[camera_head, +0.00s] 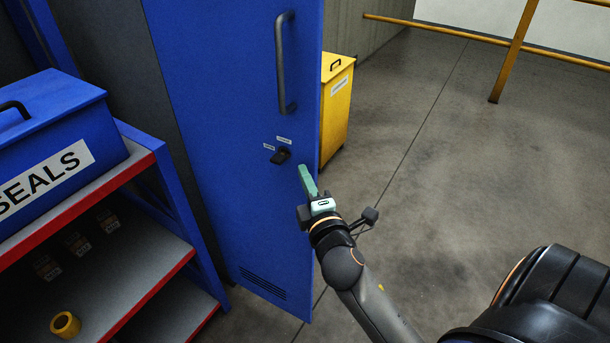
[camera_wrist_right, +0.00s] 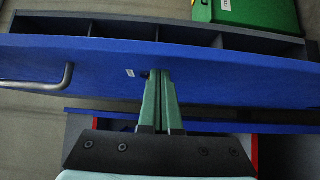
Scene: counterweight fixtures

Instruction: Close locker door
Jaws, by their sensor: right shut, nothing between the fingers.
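The blue locker door (camera_head: 220,110) stands upright and swung open, with a grey bar handle (camera_head: 285,62) near its right edge. A small black latch (camera_head: 281,155) with labels sits below the handle. My right gripper (camera_head: 306,180) is shut and empty, its green fingers close to the door's face near the right edge, below the latch. In the right wrist view the closed fingers (camera_wrist_right: 162,100) point at the blue door (camera_wrist_right: 225,80) and overlap it; I cannot tell if they touch. The handle (camera_wrist_right: 50,82) shows at left there. My left gripper is out of view.
A blue and red shelf rack (camera_head: 140,165) stands at the left, bearing a blue SEALS box (camera_head: 60,115) and a yellow ring (camera_head: 65,324). A yellow bin (camera_head: 336,105) stands behind the door. A yellow railing (camera_head: 480,38) is at the back.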

